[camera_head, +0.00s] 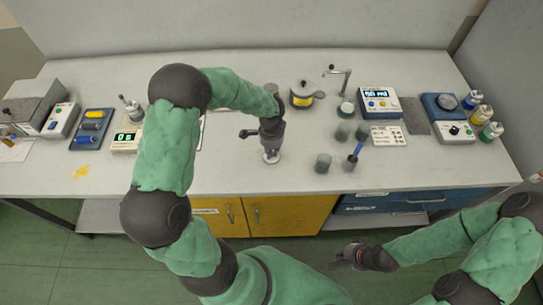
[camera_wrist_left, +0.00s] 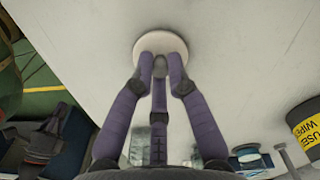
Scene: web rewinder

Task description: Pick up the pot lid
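The pot lid (camera_head: 271,157) shows as a small pale disc on the bench, below my left gripper (camera_head: 270,153). In the left wrist view the pale round lid (camera_wrist_left: 160,38) lies under the fingertips. My left gripper (camera_wrist_left: 160,65) has its fingers drawn in around a small grey knob at the lid's near side, and they appear to touch it. The fingers cover part of the lid. I see no clear gap under the lid. My right gripper (camera_head: 343,260) hangs in front of the bench, away from the lid. Its finger opening is not clear.
A container with a yellow label (camera_head: 303,96) stands behind my left gripper. Several grey cups (camera_head: 323,163) stand to the right, one with a blue item (camera_head: 356,152). The bench front between is clear.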

